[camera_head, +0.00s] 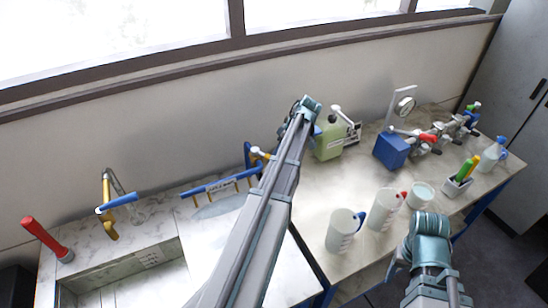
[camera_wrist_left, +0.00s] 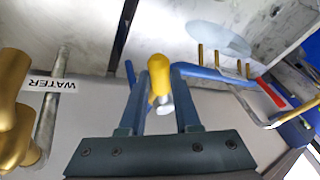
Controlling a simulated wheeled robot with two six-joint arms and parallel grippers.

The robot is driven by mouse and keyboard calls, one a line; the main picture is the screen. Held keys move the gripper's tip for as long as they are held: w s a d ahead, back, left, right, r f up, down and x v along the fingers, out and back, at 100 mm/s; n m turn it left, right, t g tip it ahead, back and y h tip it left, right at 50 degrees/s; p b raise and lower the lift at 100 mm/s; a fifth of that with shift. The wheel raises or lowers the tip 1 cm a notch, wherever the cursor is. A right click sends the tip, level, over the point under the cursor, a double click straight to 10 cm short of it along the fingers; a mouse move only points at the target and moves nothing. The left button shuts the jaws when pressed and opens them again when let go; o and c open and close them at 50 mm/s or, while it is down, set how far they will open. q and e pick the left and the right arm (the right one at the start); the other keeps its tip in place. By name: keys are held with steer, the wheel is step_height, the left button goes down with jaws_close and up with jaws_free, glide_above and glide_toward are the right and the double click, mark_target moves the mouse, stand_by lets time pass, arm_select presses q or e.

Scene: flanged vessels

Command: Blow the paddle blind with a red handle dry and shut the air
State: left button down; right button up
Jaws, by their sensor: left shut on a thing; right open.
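My left gripper (camera_wrist_left: 160,85) is shut on a yellow handle (camera_wrist_left: 159,72) with a pale end. In the head view this yellow handle (camera_head: 266,155) shows beside a blue post (camera_head: 248,155), and my left arm hides the gripper. A red strip (camera_wrist_left: 271,93) lies at the end of the blue bar in the left wrist view; I cannot tell whether it is the paddle blind's handle. The blind is not clearly seen in the head view. My right gripper (camera_head: 397,264) is open and empty near the bench's front edge, its fingers hardly visible.
A blue rack (camera_head: 208,187) with prongs stands left of my arm. Pale jugs (camera_head: 344,232), a green canister (camera_head: 328,140) and a blue block (camera_head: 391,151) stand to the right.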

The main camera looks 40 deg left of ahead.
arm_select(q)
steer(key=c, duration=0.6)
jaws_free()
steer(key=p+v, duration=1.2)
steer(key=v, duration=0.1)
steer(key=shift+w+d+r, duration=0.1)
steer(key=shift+w+r, duration=0.05)
steer(key=shift+r, duration=0.15)
